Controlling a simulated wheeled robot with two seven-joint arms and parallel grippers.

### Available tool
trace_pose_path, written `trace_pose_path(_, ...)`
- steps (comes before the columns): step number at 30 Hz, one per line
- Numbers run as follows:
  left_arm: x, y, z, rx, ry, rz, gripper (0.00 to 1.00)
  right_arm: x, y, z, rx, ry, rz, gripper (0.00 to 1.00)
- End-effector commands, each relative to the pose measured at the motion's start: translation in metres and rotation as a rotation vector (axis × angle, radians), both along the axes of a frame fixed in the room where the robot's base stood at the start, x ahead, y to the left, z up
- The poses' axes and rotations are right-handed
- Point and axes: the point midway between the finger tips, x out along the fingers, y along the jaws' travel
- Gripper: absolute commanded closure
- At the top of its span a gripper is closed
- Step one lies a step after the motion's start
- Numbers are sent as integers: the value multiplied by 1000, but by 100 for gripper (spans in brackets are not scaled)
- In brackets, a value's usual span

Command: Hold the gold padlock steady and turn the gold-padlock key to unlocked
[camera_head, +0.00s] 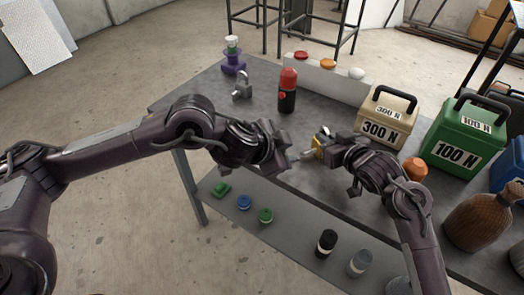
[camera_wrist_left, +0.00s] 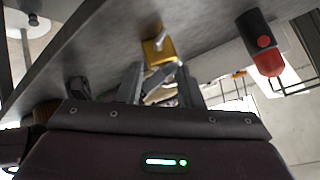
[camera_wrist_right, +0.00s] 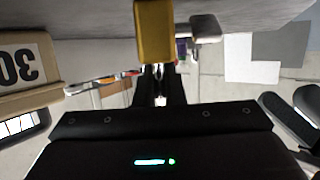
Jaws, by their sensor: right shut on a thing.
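The gold padlock (camera_head: 319,145) is near the table's front edge, partly hidden by my right gripper (camera_head: 325,152). It shows as a gold block in the left wrist view (camera_wrist_left: 158,48) and close up in the right wrist view (camera_wrist_right: 155,32). My right gripper's fingers are close together on the padlock. My left gripper (camera_head: 296,160) is just left of the padlock. In the left wrist view its fingers (camera_wrist_left: 158,80) are spread. A grey metal piece (camera_wrist_left: 160,74), possibly the key, shows between them below the padlock; contact is unclear.
A grey padlock (camera_head: 242,87) and a red-and-black bottle (camera_head: 287,92) stand farther back. A beige 300 N weight (camera_head: 388,116) and a green 100 N weight (camera_head: 465,138) stand to the right. A lower shelf (camera_head: 290,238) holds several small items.

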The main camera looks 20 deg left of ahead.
Motion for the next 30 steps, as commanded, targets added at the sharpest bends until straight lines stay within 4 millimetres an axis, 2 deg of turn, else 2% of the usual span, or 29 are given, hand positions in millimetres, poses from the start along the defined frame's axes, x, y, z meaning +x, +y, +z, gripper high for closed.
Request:
trace_pose_path(3,-16,10,16,3,-3,0,67,0,0,-1,0,1,0,100)
trace_pose_path(6,-19,2,5,-39,18,-35,67,0,0,-1,-1,1,0,100)
trace_pose_path(17,-24,-9,-7,-165,3,-129,67,0,0,-1,-1,1,-1,100)
trace_pose_path(23,-24,-5,-12,-220,-32,-157,67,0,0,-1,-1,1,0,100)
trace_pose_path(30,-22,9,-20,-267,-94,-169,67,0,0,-1,-1,1,0,100)
